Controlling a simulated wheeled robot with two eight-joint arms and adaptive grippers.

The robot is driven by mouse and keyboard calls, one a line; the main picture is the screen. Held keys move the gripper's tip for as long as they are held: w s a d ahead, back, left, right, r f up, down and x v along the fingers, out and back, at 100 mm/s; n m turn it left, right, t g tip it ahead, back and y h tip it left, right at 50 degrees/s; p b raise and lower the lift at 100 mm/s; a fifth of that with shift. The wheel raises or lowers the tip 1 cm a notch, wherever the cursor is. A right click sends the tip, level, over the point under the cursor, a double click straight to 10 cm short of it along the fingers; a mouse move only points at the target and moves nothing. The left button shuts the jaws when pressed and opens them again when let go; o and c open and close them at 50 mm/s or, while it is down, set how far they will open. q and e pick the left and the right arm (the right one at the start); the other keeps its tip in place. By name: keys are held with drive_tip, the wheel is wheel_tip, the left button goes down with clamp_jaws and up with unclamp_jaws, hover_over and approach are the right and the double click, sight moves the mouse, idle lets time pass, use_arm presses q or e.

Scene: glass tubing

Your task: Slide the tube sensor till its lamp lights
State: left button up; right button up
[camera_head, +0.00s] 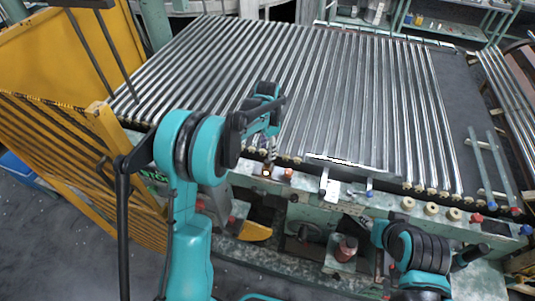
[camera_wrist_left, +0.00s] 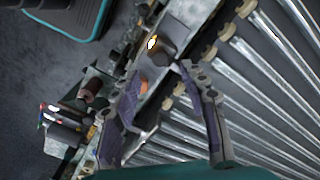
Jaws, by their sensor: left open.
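The tube sensor (camera_wrist_left: 160,49) looks like a small dark block on the rail beside the tube ends in the left wrist view. A bright orange-white glow shows on it, like a lit lamp. In the head view a small glowing spot (camera_head: 267,173) shows on the front rail, just below my left gripper (camera_head: 269,152). In the left wrist view my left gripper (camera_wrist_left: 162,74) is open, with its fingers apart and nothing between the tips. The sensor lies just beyond the tips, apart from them as far as I can tell. My right arm is at the lower right; its fingers are not clear.
Long shiny tubes (camera_head: 330,90) lie side by side on the sloping rack. Several pale rollers (camera_head: 431,209) and red knobs line its front rail. A metal bar (camera_head: 340,163) crosses the tube ends. A yellow slatted frame (camera_head: 75,150) stands at the left.

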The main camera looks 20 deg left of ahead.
sight(268, 161)
use_arm(q)
wheel_tip(268, 161, down, 6)
drive_tip(key=shift+f+b, duration=0.15)
drive_tip(key=shift+b, duration=0.15)
